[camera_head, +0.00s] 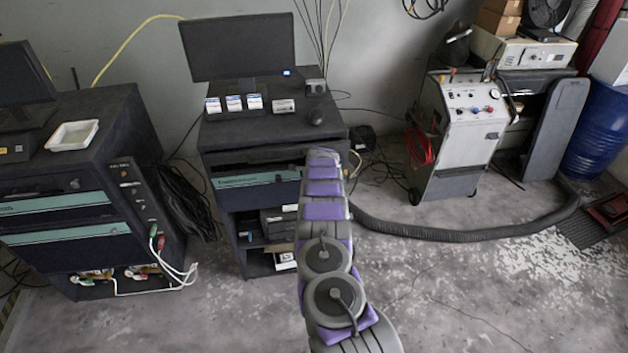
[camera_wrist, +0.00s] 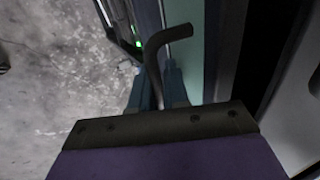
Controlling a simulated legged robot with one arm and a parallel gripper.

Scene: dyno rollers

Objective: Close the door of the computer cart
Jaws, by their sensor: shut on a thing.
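The computer cart (camera_head: 228,135) is dark, with a monitor on top, and stands in the middle of the head view. It has a teal front strip, and shelves with boxes show below. My arm covers the cart's right front, and I cannot make out the door there. In the wrist view, my gripper (camera_wrist: 158,92) has blue fingers on both sides of a dark bent bar (camera_wrist: 160,45) and is shut on it. The bar looks like a handle. A teal panel (camera_wrist: 186,65) runs just right of it. The fingers are hidden in the head view.
A second dark cart (camera_head: 75,180) with cables stands at left. A grey machine (camera_head: 465,130) stands at right, with a thick black hose (camera_head: 450,234) across the floor. A green light (camera_wrist: 138,44) shows beside the bar. The right foreground floor is clear.

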